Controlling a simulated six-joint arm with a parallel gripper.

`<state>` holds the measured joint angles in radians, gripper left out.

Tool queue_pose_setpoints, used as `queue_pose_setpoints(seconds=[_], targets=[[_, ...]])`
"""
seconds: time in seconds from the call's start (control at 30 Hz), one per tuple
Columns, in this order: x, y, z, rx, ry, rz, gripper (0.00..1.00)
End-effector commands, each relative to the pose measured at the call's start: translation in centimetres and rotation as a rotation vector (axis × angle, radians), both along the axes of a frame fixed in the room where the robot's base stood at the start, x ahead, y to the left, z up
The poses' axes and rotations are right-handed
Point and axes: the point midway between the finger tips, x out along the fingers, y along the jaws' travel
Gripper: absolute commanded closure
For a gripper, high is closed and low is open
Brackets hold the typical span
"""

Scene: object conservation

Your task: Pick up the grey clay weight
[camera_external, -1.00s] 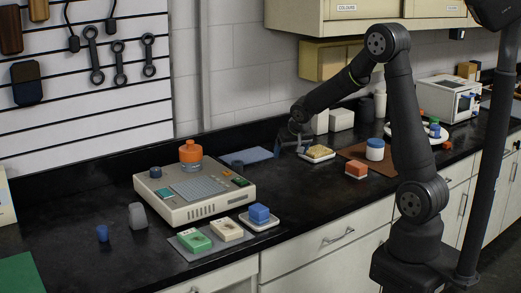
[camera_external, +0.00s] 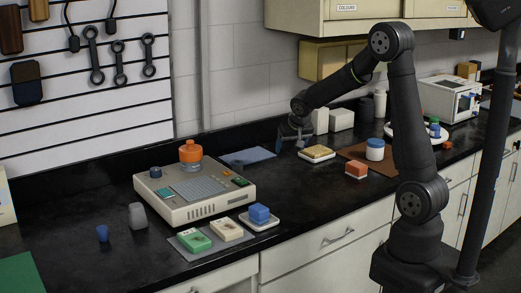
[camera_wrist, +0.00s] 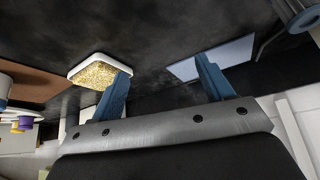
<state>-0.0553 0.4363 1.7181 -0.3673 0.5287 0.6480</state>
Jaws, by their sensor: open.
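A grey rounded block (camera_external: 137,215), likely the grey clay weight, stands on the black counter at the left, in front of the beige machine. A small blue cup-like piece (camera_external: 102,233) is beside it. My gripper (camera_external: 292,145) is over the back of the counter, well to the right of the grey block and apart from it. In the wrist view its two blue fingers (camera_wrist: 163,83) are spread with nothing between them. The grey block does not show in the wrist view.
The beige machine (camera_external: 215,205) with an orange-topped jar (camera_external: 190,153) stands between my gripper and the grey block. A blue mat (camera_external: 250,156) lies behind it. A yellow-filled tray (camera_external: 317,153) is close to my gripper and shows in the wrist view (camera_wrist: 100,60).

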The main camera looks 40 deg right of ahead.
Motion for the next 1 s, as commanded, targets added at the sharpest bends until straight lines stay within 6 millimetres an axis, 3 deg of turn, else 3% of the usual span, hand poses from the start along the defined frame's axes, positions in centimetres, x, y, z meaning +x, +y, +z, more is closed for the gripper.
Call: queue_pose_setpoints(seconds=[0.2,0.47,0.77,0.87,0.97,1.0], targets=[[0.1,0.0,7.5,0.002,-0.009,0.0,0.27],[0.1,0.0,15.6,0.002,-0.008,0.0,0.27],[4.0,10.0,15.7,-0.022,0.073,0.324,0.27],[5.1,14.4,15.9,-0.031,0.097,0.464,0.27],[5.8,20.2,15.9,-0.039,0.122,0.645,0.27],[6.0,23.1,15.9,-0.044,0.132,0.735,0.27]])
